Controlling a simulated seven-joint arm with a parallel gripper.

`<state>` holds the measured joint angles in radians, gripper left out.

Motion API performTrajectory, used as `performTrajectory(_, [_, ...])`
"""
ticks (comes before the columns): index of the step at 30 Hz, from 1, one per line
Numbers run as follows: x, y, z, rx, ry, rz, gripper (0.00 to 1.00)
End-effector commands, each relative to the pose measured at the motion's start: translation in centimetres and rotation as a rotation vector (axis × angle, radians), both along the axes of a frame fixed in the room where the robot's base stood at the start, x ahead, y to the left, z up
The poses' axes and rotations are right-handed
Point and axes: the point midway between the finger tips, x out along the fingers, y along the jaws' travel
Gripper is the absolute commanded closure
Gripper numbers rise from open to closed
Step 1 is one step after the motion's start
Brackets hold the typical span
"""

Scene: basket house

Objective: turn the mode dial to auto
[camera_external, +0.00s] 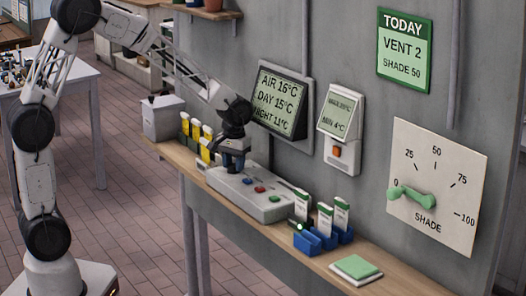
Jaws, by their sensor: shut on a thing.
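A white control box (263,205) lies on the narrow wooden shelf along the wall.
Blue holders with white cards (324,219) and a green-topped pad (356,268) lie to the right. On the wall are a display (281,101), a small thermometer unit (340,125) and a shade lever (412,196) at 0.

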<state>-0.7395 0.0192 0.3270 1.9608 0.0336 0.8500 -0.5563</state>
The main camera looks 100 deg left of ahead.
Motion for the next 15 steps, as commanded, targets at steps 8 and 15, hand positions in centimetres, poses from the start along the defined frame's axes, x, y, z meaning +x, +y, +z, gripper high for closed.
performTrajectory(8, [0.02, 0.05, 0.11, 0.002, -0.002, 0.000, 0.55])
performTrajectory(15, [0.01, 0.02, 0.05, 0.001, 0.000, -0.001, 0.37])
